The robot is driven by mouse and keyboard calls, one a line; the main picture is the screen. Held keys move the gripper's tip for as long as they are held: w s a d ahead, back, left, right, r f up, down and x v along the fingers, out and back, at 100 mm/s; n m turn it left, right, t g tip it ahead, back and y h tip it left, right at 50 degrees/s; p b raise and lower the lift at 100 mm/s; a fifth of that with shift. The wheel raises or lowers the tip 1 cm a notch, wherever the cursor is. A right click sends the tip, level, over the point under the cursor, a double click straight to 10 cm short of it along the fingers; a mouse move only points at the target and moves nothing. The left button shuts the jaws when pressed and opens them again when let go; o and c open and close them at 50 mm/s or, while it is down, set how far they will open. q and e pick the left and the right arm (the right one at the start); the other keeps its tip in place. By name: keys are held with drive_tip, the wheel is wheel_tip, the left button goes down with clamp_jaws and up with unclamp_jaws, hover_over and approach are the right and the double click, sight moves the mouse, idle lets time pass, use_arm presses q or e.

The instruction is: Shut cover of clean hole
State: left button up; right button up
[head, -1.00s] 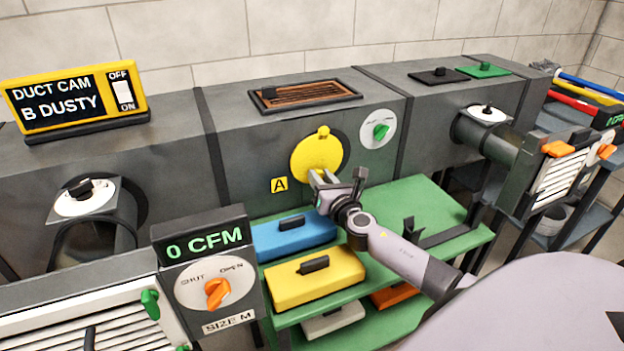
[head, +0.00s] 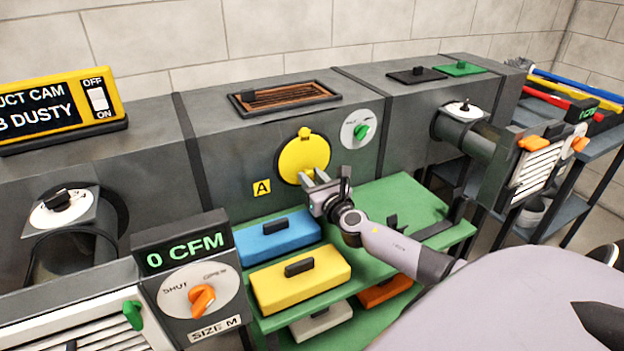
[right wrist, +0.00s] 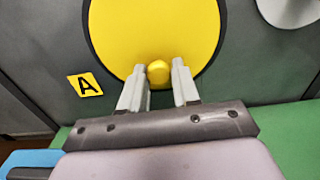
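The round yellow cover (head: 304,153) lies over a round hole on the front of the grey duct, beside the yellow A label (head: 262,188). A narrow dark edge shows beside it in the head view. A small yellow tab sits at its top. My right gripper (head: 314,175) is at the lower part of the cover. In the right wrist view, the cover's yellow knob (right wrist: 158,72) sits between the two fingertips (right wrist: 160,75), with hardly any gap on either side; the fingers appear shut on it. My left gripper is not in view.
A dial with a green knob (head: 362,130) is right of the cover. Below, a green shelf (head: 400,205) holds blue (head: 278,240) and yellow (head: 300,278) boxes. A 0 CFM panel (head: 190,280) stands front left. A wide duct pipe (head: 475,138) juts out at right.

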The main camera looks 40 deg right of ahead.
drive_tip(key=o, duration=0.3)
drive_tip(key=shift+s, duration=0.1)
drive_tip(key=v, duration=0.7)
drive_tip(key=shift+p, duration=0.4)
idle(0.3)
